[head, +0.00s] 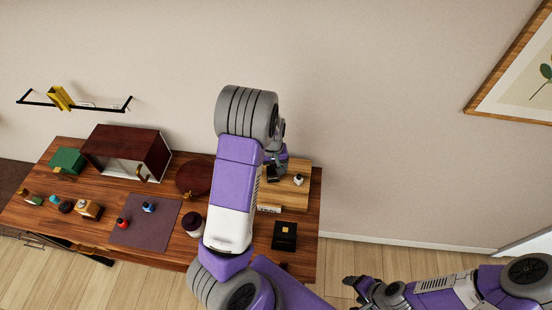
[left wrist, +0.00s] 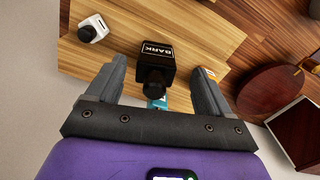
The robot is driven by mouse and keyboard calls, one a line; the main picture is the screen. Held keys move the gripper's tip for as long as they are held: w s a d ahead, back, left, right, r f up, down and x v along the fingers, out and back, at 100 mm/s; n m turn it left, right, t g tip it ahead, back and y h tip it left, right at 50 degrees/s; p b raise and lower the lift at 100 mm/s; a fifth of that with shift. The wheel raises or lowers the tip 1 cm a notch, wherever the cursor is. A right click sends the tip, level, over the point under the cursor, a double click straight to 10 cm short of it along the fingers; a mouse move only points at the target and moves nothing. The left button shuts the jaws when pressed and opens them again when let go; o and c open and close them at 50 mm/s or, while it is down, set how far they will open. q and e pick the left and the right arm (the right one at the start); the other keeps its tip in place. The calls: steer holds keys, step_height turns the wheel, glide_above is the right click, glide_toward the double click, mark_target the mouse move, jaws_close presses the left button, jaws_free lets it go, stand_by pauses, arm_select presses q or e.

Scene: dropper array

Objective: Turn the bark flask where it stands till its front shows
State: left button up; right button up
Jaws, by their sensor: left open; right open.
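The bark flask is a black, squarish flask (left wrist: 160,60) with a round black cap, standing on a light wooden board. In the left wrist view its pale BARK label shows on the side toward the top of the picture. In the head view it is a small dark shape (head: 272,176), partly hidden by my arm. My left gripper (left wrist: 159,68) is open, with one finger on each side of the flask and a visible gap at each. The gripper is mostly hidden in the head view. My right gripper (head: 352,284) is open and empty, low at the right, off the table.
A white flask with a black cap (head: 298,180) stands beside the bark flask on the wooden board (head: 294,200). A teal item (left wrist: 157,103) and an orange one (left wrist: 208,73) are close by.

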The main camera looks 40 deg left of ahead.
mark_target(273, 171)
arm_select(q)
steer(key=f, duration=0.4)
steer(key=shift+w, duration=0.25)
steer(key=shift+f, duration=0.3)
steer(key=c, duration=1.2)
steer(key=shift+f+m+b, duration=0.1)
steer(key=shift+m+b, duration=0.35)
steer(key=shift+m, duration=0.45)
steer(key=shift+a+m, duration=0.1)
steer(key=shift+m, duration=0.5)
